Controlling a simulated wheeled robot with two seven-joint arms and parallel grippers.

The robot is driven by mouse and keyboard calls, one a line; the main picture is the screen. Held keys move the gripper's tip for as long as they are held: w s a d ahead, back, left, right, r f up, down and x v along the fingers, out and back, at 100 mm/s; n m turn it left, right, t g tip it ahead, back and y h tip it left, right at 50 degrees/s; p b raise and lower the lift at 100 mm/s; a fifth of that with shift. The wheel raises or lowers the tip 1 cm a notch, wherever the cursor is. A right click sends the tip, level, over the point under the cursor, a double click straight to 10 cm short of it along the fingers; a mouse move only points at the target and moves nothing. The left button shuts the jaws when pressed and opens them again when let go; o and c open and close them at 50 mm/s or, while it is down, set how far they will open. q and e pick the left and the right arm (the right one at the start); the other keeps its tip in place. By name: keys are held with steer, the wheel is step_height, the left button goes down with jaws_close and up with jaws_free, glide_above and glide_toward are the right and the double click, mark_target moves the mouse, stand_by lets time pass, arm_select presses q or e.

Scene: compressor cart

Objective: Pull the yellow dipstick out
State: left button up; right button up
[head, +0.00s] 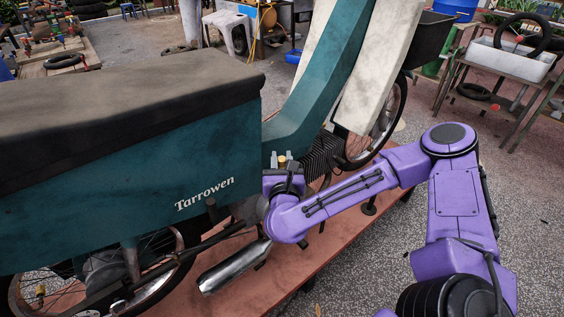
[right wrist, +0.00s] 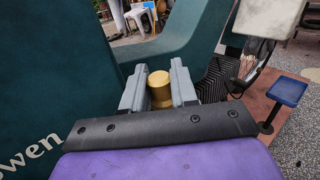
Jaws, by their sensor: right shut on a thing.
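The yellow dipstick (right wrist: 159,86) shows as a short yellow-gold cylindrical head between the two grey fingers of my right gripper (right wrist: 158,92) in the right wrist view. The gripper is shut on it. In the head view the yellow head (head: 282,159) is a small spot between the fingertips of my right gripper (head: 281,165), beside the front of the teal box and below the slanted teal frame. The lower part of the dipstick and the place where it sits are hidden by the gripper. My left gripper is not in view.
The teal "Tarrowen" box (head: 120,165) with a dark lid stands close on the left. The slanted teal frame (head: 320,85) rises behind the gripper. A silver exhaust pipe (head: 233,267) lies below, over a reddish platform (head: 300,245). A blue-topped stool (right wrist: 287,92) stands at right.

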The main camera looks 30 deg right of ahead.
steer(key=shift+r+p, duration=2)
steer(key=shift+r, duration=1.25)
